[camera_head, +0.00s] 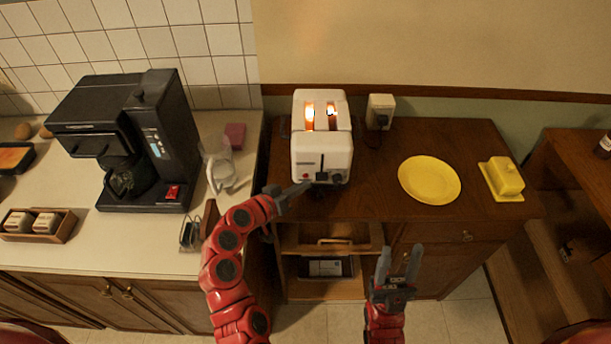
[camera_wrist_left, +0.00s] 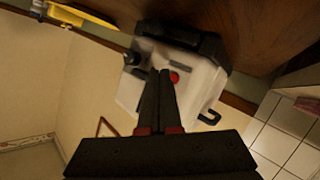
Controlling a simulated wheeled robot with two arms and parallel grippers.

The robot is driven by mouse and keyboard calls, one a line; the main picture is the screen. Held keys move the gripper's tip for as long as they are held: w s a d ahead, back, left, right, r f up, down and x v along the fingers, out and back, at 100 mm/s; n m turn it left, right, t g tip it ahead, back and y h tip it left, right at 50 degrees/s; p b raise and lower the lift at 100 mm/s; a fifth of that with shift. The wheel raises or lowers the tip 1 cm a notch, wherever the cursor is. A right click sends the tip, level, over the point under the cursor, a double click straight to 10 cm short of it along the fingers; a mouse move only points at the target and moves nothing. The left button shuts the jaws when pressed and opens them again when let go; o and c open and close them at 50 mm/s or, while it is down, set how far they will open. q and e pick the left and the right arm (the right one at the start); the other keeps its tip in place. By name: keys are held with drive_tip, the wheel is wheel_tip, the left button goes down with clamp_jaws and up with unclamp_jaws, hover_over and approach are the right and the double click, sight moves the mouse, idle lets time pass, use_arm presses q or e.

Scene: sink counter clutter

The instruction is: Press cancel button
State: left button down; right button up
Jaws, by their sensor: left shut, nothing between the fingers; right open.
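The white toaster (camera_head: 321,153) stands on the wooden cabinet top, with both slots glowing orange. It also shows in the left wrist view (camera_wrist_left: 203,88). On its front face is a small red button (camera_head: 306,176), beside a dark lever and a dark knob (camera_head: 336,178). In the left wrist view the red button (camera_wrist_left: 174,78) appears just right of the fingertips. My left gripper (camera_head: 304,186) is shut and empty, its tips close in front of the toaster's face near the button; I cannot tell whether they touch. My right gripper (camera_head: 398,262) is open and empty in front of the cabinet.
A yellow plate (camera_head: 429,180) and a yellow butter dish (camera_head: 502,178) lie to the right on the cabinet top. A black coffee maker (camera_head: 128,140) and a clear pitcher (camera_head: 219,160) stand on the left counter.

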idle(0.8)
use_arm(q)
drive_tip(key=shift+w+b, duration=0.25)
drive_tip(key=shift+b, duration=0.15)
drive_tip(key=shift+w, duration=0.2)
drive_tip(key=shift+w+b, duration=0.3)
drive_tip(key=shift+b, duration=0.15)
idle(0.5)
drive_tip(key=shift+s, duration=0.7)
drive_tip(key=shift+s, duration=0.1)
